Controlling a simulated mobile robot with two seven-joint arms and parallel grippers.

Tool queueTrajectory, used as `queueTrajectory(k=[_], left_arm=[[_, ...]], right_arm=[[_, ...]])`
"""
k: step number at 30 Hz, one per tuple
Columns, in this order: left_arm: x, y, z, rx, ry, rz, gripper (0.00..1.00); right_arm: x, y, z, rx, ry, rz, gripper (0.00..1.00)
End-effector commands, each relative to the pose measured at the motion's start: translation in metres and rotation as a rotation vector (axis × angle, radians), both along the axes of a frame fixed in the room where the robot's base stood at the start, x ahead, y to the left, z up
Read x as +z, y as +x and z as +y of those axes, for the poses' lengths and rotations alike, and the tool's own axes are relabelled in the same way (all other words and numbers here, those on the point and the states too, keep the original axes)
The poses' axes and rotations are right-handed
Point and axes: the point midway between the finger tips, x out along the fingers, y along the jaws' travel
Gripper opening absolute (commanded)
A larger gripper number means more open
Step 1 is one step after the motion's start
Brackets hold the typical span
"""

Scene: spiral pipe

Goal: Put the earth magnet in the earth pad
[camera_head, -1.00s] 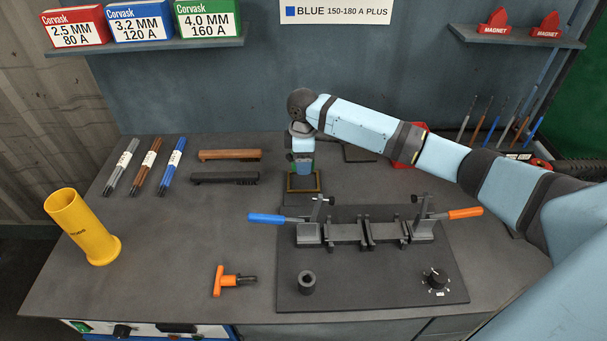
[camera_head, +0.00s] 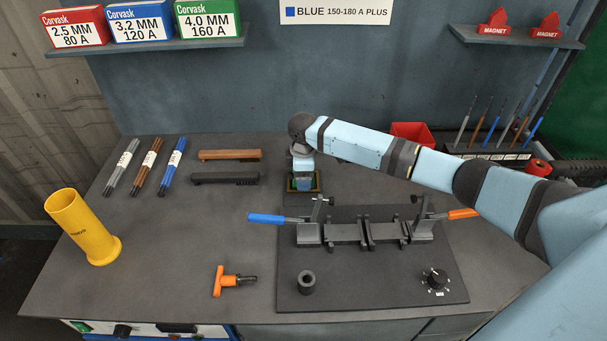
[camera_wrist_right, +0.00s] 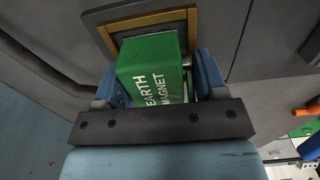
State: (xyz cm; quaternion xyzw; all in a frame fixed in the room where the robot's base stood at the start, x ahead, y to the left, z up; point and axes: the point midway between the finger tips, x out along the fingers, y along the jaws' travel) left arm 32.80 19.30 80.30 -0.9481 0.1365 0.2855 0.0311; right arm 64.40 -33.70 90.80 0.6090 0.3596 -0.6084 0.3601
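The green earth magnet (camera_wrist_right: 152,75), a block with white lettering, sits between the blue fingers of my right gripper (camera_wrist_right: 160,82) in the right wrist view. The earth pad (camera_wrist_right: 150,16) is a dark plate with a gold frame at the top of that view, and the magnet's far end overlaps it. In the head view my right gripper (camera_head: 303,180) points down over the earth pad (camera_head: 305,191), hiding most of it and the magnet. I cannot tell whether the magnet touches the pad. My left gripper is out of view.
A clamp fixture (camera_head: 365,233) with blue and orange handles stands on a dark plate in front of the pad. Brown and black brushes (camera_head: 228,156) lie to the left.

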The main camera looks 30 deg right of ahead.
Motion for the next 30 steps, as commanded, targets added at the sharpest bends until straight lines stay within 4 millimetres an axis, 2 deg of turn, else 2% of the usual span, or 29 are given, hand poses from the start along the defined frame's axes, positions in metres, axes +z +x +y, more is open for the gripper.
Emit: queueTrajectory(k=[1,3,11,14,17,24,30], left_arm=[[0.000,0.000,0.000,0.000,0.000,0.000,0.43],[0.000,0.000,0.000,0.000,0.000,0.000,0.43],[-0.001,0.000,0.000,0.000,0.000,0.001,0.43],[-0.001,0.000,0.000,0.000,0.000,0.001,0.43],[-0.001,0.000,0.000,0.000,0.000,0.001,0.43],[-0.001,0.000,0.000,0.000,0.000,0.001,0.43],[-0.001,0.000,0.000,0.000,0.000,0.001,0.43]], right_arm=[[0.000,0.000,0.000,0.000,0.000,0.000,0.77],[0.000,0.000,0.000,0.000,-0.001,0.000,0.89],[0.000,0.000,0.000,0.000,-0.001,0.000,0.89],[0.007,0.000,0.000,0.000,0.000,-0.001,0.89],[0.022,0.000,0.000,0.000,-0.001,-0.002,0.89],[0.074,0.001,0.000,0.001,0.001,-0.003,0.89],[0.108,0.000,0.000,0.000,0.000,-0.001,0.89]])
